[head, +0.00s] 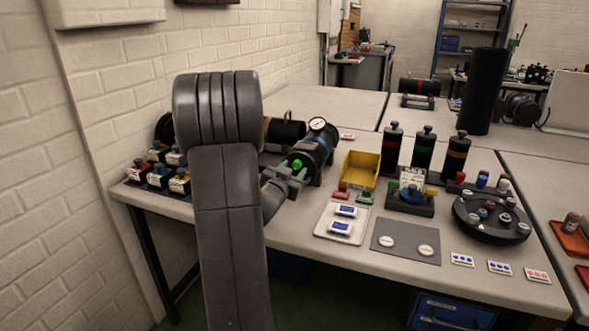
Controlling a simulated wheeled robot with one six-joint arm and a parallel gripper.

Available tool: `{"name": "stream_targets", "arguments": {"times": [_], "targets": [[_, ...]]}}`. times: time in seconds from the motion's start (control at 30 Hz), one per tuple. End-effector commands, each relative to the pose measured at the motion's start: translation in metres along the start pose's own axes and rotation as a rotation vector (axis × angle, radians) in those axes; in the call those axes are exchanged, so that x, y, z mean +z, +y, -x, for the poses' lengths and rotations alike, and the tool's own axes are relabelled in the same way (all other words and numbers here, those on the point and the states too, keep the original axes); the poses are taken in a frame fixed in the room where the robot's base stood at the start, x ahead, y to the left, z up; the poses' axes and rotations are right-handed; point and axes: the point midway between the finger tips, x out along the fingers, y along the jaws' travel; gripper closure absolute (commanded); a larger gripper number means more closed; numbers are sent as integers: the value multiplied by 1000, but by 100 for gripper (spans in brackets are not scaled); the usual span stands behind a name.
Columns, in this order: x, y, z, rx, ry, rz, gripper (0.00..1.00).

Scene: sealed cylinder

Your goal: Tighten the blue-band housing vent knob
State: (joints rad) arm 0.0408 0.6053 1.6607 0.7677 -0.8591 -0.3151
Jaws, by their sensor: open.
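The blue-band housing (321,143) is a black cylinder lying on its side on the bench, right of my arm, with a round white gauge (317,124) on top. A green knob (297,164) shows at its near end; it appears to be the vent knob. My gripper (291,172) is open at this end, with its fingers close to the green knob. I cannot tell whether they touch it. My arm and gripper hide part of the housing's near end.
A yellow-band cylinder (285,131) lies behind my arm. Small coloured-top blocks (157,175) stand left. A yellow bin (360,171), a white tray (325,226) and a grey mat (408,254) lie right of the housing. Banded upright cylinders (424,150) and a round black turntable (484,236) stand farther right.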

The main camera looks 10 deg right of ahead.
Motion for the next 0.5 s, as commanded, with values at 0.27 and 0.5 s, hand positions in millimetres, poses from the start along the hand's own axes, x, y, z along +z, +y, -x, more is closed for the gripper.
{"name": "stream_targets", "arguments": {"times": [0.27,0.5], "targets": [[0,-1,65,-4,-1,1,55],[0,-1,106,-3,-2,2,55]]}}
